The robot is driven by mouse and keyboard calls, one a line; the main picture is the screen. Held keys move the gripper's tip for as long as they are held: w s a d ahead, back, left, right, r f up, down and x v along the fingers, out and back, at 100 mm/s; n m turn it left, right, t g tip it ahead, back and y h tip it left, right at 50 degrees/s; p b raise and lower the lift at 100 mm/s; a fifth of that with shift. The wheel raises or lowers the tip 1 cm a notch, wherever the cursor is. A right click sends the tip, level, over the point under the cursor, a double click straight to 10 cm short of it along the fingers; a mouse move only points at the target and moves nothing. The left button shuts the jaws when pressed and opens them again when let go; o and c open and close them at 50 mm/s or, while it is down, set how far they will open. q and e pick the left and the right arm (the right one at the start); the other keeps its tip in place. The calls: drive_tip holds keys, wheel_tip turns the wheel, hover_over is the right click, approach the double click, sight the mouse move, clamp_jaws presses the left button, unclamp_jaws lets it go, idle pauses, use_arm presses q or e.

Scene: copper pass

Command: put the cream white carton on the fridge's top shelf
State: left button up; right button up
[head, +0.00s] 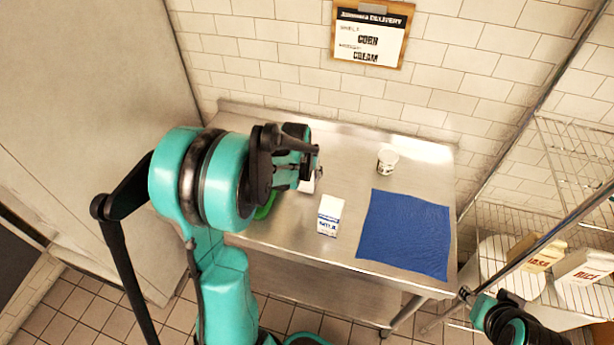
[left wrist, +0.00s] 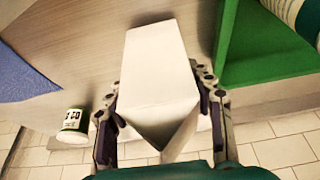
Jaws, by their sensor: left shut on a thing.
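My left gripper (head: 312,163) is shut on a cream white carton (head: 308,184) above the left part of the steel table. Most of the carton is hidden by the gripper in the head view. In the left wrist view the carton (left wrist: 158,72) sits between the two fingers (left wrist: 160,115), its plain pale faces showing. I cannot tell whether it touches the table. My right gripper (head: 470,295) is at the lower right, away from the table; its jaws are too small to read. I cannot make out the fridge shelf in either view.
A white-and-blue milk carton (head: 329,216) stands mid-table. A green thing (head: 265,207) is partly hidden behind my left arm. A wire rack (head: 575,150) with boxes stands right; a tall pale panel (head: 90,110) is left.

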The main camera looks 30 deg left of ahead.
use_arm(q)
drive_tip(key=shift+f, duration=0.6)
drive_tip(key=shift+f, duration=0.1)
drive_tip(key=o, duration=1.7)
drive_tip(key=shift+c, duration=0.2)
